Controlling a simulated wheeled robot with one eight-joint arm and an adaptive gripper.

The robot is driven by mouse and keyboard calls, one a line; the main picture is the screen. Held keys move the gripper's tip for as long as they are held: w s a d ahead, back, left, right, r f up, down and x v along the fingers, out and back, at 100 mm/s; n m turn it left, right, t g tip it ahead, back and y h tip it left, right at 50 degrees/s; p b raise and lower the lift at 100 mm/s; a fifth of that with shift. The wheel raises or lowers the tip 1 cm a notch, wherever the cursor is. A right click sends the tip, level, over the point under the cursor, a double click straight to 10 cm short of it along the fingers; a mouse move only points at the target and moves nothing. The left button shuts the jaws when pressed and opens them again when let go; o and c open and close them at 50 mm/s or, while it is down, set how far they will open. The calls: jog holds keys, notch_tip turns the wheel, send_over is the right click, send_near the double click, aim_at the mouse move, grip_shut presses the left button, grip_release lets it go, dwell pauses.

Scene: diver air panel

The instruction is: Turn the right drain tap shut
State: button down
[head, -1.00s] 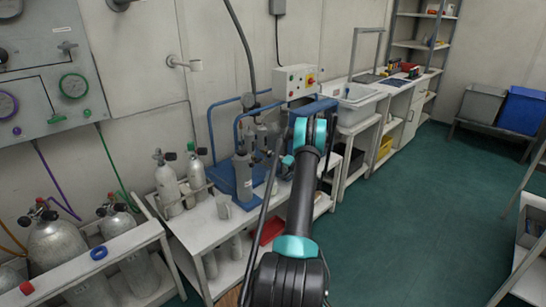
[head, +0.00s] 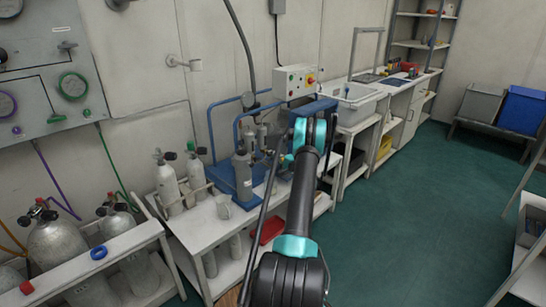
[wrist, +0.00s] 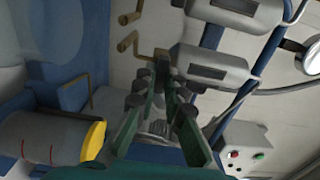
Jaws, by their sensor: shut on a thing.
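In the wrist view, my gripper (wrist: 165,72) has its two dark green fingers brought together at the tips on a brass drain tap (wrist: 146,57), whose bent handle shows just left of the fingertips. The part between the tips is hidden. Two more brass taps, an upper one (wrist: 127,17) and a lower one (wrist: 127,41), stand apart to the left on the pale wall side. In the head view my arm reaches to the blue compressor frame (head: 220,110), and the arm hides the gripper and most of the taps.
Two grey filter cylinders, one (wrist: 215,65) close to the fingertips, sit by blue posts. A yellow-ended cylinder (wrist: 50,140) lies at lower left. A control box (head: 296,82) stands above the compressor. Gas bottles (head: 168,180) stand left on the bench.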

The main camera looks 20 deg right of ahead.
jog(key=shift+d, duration=0.1)
jog(key=c, duration=1.6)
grip_release()
jog(key=shift+s, duration=0.15)
jog(key=v, duration=1.1)
jog(key=shift+s, duration=0.4)
jog(key=shift+d, duration=0.15)
